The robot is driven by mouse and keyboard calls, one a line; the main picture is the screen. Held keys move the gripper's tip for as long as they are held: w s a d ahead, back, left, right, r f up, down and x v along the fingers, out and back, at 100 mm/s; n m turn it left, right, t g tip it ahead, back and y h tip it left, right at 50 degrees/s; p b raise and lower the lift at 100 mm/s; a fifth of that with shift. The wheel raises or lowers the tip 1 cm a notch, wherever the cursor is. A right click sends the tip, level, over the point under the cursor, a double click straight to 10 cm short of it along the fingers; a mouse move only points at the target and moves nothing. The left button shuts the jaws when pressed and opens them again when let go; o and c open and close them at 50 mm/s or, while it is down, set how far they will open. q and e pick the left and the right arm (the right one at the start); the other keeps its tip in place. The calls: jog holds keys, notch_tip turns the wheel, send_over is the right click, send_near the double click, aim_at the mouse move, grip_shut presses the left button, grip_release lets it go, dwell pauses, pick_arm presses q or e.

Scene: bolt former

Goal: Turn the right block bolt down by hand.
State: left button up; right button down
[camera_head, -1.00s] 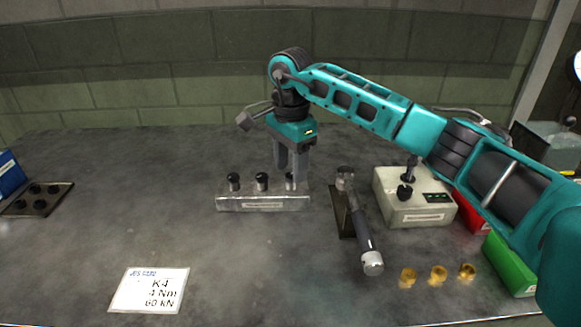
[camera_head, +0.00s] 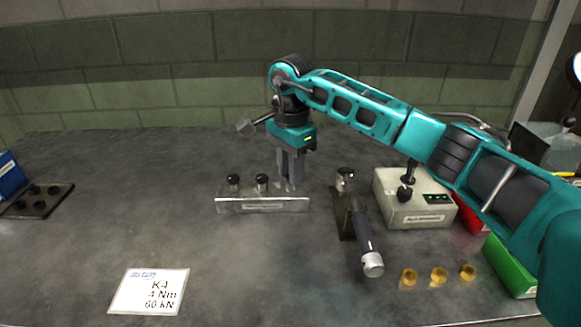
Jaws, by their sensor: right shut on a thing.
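The metal block (camera_head: 232,206) lies mid-table with a label on its front. Two black-headed bolts stand upright in it, the left bolt (camera_head: 233,183) and the middle bolt (camera_head: 262,183). My right gripper (camera_head: 291,182) points down over the block's right end. Its fingers are shut around the right block bolt, whose head they almost wholly hide. I cannot tell how deep that bolt sits. My left gripper is not in view.
Right of the block, a torque wrench (camera_head: 364,235) rests on a dark stand. Behind it is a control box (camera_head: 415,206) with a joystick. Brass pieces (camera_head: 438,274) stand front right near a green bin (camera_head: 509,267). A card (camera_head: 150,291) reads K4, 4 Nm, 60 kN.

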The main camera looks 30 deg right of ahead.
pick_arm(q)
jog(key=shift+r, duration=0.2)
pick_arm(e)
jog(key=shift+m, duration=0.3)
jog(key=m+p, duration=0.1)
jog(key=m, duration=0.1)
jog(key=shift+r+m, duration=0.1)
jog(key=shift+m, duration=0.2)
jog(key=shift+m+p, duration=0.55)
jog(key=shift+m, duration=0.45)
jog(key=m, duration=0.2)
jog(key=shift+m+p, duration=0.3)
jog(key=shift+p, duration=0.1)
jog(key=m+p, duration=0.1)
jog(key=m, duration=0.4)
jog(key=shift+p, duration=0.3)
jog(key=m, duration=0.3)
jog(key=shift+p, duration=0.35)
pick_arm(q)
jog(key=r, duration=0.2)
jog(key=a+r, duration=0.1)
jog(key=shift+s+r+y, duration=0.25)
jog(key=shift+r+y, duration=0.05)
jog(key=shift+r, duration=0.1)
pick_arm(e)
jog(key=shift+m, duration=0.6)
